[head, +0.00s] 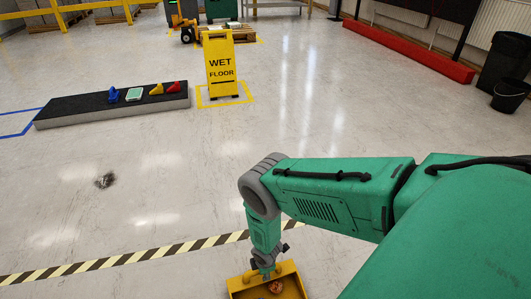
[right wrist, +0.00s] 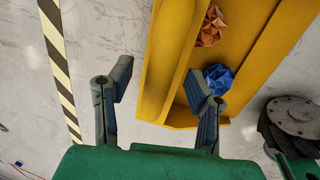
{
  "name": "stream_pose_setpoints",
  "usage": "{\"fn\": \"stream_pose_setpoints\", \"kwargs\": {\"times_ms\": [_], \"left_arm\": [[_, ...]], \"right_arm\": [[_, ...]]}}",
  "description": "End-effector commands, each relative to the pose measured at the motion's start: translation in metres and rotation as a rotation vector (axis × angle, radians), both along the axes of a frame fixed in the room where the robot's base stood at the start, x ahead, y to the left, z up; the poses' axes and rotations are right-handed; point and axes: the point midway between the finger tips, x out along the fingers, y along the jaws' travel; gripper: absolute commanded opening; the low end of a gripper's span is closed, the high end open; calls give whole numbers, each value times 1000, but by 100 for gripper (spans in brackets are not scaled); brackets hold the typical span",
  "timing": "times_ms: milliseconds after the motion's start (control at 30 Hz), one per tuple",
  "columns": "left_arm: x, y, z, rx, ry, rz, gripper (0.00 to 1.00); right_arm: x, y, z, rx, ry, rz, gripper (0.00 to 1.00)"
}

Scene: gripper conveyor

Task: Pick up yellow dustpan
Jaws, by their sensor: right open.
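The yellow dustpan (head: 292,283) is at the bottom edge of the head view, partly cut off, below my right gripper (head: 266,268). In the right wrist view the dustpan (right wrist: 170,40) runs diagonally across the top middle. My right gripper (right wrist: 158,78) is open there, with one finger left of the dustpan's side wall and the other over its inside. The wall shows between the fingers; I cannot tell whether they touch it. An orange crumpled piece (right wrist: 211,26) and a blue one (right wrist: 218,78) lie in the dustpan. My left gripper is not in view.
A yellow wet floor sign (head: 221,65) stands farther back. A low dark platform (head: 75,108) with several small coloured objects lies at left. A dark debris patch (head: 105,181) is on the floor. A striped floor line (head: 150,255) passes the dustpan.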

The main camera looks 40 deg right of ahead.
Motion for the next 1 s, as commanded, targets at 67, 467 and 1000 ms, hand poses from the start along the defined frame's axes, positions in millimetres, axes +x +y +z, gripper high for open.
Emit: {"fn": "stream_pose_setpoints", "kwargs": {"times_ms": [67,467,1000], "left_arm": [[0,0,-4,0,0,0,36],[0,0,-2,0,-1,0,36],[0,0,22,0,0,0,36]], "right_arm": [[1,0,-5,1,0,-1,46],[1,0,-4,1,0,0,0],[3,0,37,0,-2,3,0]]}}
